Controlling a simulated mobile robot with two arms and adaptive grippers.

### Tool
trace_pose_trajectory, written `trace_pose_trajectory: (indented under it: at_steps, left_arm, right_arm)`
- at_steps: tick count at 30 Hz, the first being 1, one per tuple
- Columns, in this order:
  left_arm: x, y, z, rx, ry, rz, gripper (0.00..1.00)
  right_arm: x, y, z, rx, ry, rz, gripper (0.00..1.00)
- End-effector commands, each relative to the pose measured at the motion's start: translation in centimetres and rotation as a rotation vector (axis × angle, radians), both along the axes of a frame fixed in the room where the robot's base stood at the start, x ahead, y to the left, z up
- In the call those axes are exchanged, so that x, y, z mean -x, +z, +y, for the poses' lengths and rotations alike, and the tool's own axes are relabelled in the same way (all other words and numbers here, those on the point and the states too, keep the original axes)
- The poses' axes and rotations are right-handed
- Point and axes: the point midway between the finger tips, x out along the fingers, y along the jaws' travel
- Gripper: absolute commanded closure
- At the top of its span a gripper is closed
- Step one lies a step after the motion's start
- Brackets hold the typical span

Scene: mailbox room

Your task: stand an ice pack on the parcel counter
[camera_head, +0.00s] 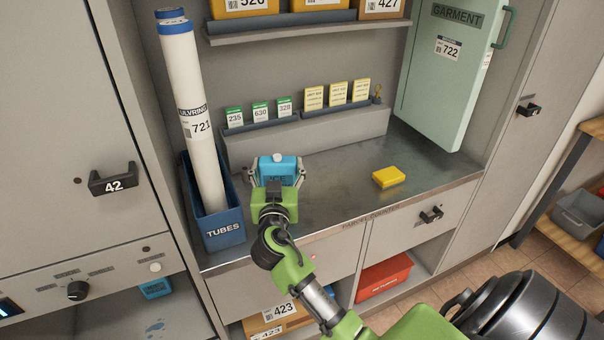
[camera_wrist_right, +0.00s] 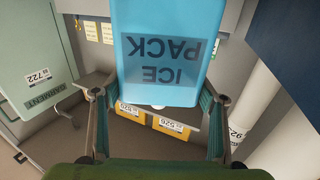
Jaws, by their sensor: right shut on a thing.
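The blue ice pack (camera_head: 277,172) with a white cap is upright in my right gripper (camera_head: 277,178), over the left part of the parcel counter (camera_head: 335,195). The gripper's fingers are shut on its two sides. In the right wrist view the ice pack (camera_wrist_right: 165,55) fills the upper middle between the fingers (camera_wrist_right: 155,100), its lettering upside down. I cannot tell whether its base touches the counter. My left gripper is not in view.
A blue TUBES bin (camera_head: 223,229) with a tall white tube (camera_head: 195,120) stands close to the left. A yellow block (camera_head: 388,177) lies on the counter to the right. Small green and yellow boxes line a ledge behind. Another blue pack (camera_head: 155,289) lies in a lower-left compartment.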

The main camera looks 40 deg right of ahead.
Motion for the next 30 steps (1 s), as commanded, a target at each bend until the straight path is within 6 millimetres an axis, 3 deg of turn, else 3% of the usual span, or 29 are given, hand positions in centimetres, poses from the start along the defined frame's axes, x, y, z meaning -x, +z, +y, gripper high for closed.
trace_pose_trajectory:
  at_steps: [15, 26, 27, 30]
  left_arm:
    - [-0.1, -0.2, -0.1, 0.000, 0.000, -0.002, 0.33]
    - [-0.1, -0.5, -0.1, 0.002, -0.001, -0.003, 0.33]
    - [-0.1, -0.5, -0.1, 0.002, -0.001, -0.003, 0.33]
    - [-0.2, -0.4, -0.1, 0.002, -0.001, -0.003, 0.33]
  right_arm:
    - [0.0, -6.2, 0.0, 0.004, 0.001, -0.002, 0.66]
    - [0.0, -6.6, 0.0, 0.002, 0.001, -0.005, 0.66]
    - [0.0, -6.6, 0.0, 0.000, 0.001, -0.002, 0.30]
    - [0.0, -6.6, 0.0, 0.001, 0.001, -0.002, 0.28]
